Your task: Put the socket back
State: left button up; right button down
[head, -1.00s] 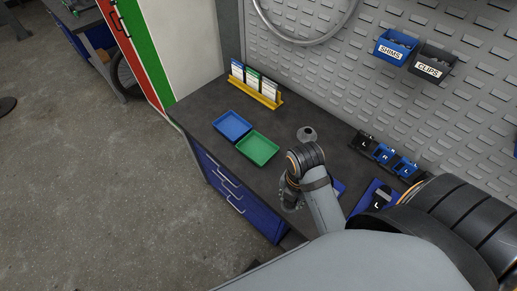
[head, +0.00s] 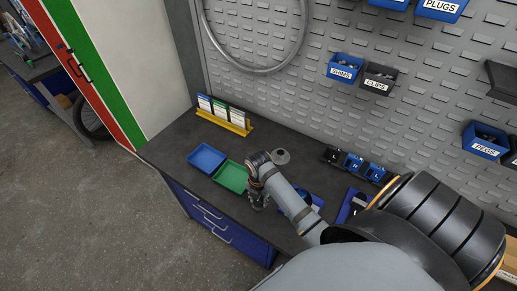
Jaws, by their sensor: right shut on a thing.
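My right gripper (head: 259,204) hangs low over the near part of the dark workbench (head: 180,146), just right of the green tray (head: 231,177). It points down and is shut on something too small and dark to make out. I cannot pick out a socket for certain. A grey round piece (head: 281,156) stands on the bench behind my right wrist. A row of black and blue holders (head: 354,163) stands at the back of the bench to the right. My left gripper is not in view.
A blue tray (head: 206,159) lies beside the green one. A yellow card stand (head: 224,121) is behind them. Blue pieces lie partly hidden behind my right arm. The pegboard (head: 290,80) carries labelled bins, including SHIMS (head: 344,70) and CLIPS (head: 376,82).

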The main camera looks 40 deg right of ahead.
aim_at(258, 201)
jog(key=shift+f, duration=0.1)
jog(key=shift+w+d+f, duration=0.1)
jog(key=shift+w+f, duration=0.05)
jog(key=shift+w, duration=0.1)
notch_tip(258, 201, down, 2)
jog(key=shift+f+p, duration=0.2)
jog(key=shift+p, duration=0.6)
jog(key=shift+f, duration=0.35)
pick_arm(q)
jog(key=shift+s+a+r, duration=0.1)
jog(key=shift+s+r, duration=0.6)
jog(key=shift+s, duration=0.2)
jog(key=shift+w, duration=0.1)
pick_arm(e)
jog(key=shift+f, duration=0.1)
jog(key=c, duration=0.9)
grip_release()
